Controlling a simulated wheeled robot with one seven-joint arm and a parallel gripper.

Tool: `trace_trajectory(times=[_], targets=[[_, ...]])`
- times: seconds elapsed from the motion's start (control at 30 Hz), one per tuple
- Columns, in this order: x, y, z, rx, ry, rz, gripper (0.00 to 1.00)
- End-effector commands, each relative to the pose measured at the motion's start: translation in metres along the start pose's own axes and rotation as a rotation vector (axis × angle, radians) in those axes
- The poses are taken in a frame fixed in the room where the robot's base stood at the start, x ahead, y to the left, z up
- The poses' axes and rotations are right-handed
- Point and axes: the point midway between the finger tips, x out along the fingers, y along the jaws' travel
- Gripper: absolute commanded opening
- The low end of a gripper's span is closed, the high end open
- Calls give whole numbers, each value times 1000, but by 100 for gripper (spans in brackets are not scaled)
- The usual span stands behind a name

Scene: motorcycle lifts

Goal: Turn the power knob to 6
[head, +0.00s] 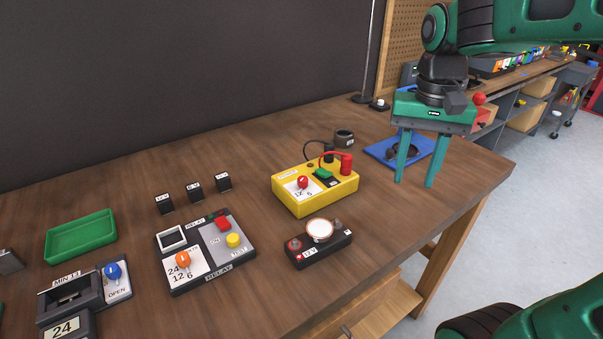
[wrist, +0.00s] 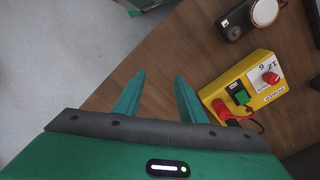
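The yellow power box (head: 316,194) stands near the middle of the wooden table. Its red power knob (head: 302,182) sits on a white label marked 12 and 6. I cannot tell exactly which mark the knob points at. The box also shows at the right of the wrist view (wrist: 232,77), with the knob (wrist: 271,77) on it. A green switch (head: 323,173) and a red plug (head: 346,164) are on the same box. My gripper (head: 416,184) is open and empty, to the right of the box and apart from it. It also shows in the wrist view (wrist: 159,77).
A relay box (head: 205,250) with an orange knob is at the left front. A black device (head: 320,252) with a round white top stands in front of the power box. A blue tray (head: 382,148) lies behind my gripper. The table's right edge is near my gripper.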

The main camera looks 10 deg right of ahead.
Motion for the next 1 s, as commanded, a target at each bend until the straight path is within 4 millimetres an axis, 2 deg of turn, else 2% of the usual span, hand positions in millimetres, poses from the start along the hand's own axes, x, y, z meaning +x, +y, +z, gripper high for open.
trace_trajectory(times=[0.03,0.1,0.2,0.3,0.4,0.53,0.67,1.0], targets=[[-13,-38,-7,-31,1,1,37],[-29,-84,-9,-53,1,-2,37],[-48,-142,-2,-77,-2,-6,37],[-61,-184,9,-93,-6,-10,37],[-69,-209,17,-102,-9,-14,37],[-70,-220,22,-104,-12,-14,37],[-57,-219,22,-103,-13,-12,37],[2,-219,23,-102,-13,-12,37]])
